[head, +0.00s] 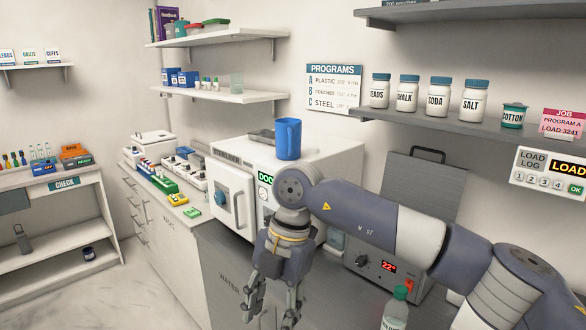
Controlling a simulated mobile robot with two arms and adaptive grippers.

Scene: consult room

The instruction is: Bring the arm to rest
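My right arm comes in from the right, bent over the grey counter. My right gripper (271,312) hangs down at the bottom middle, in front of the white autoclave (318,162). Its fingers are apart and nothing shows between them; the tips are close to the lower picture edge. My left gripper is not in view.
A blue cup (288,139) stands on the autoclave. A green-capped bottle (396,308) and a device with a red display (389,275) stand close to my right arm. A shelf (480,128) with several jars is above. The floor (150,290) at left is clear.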

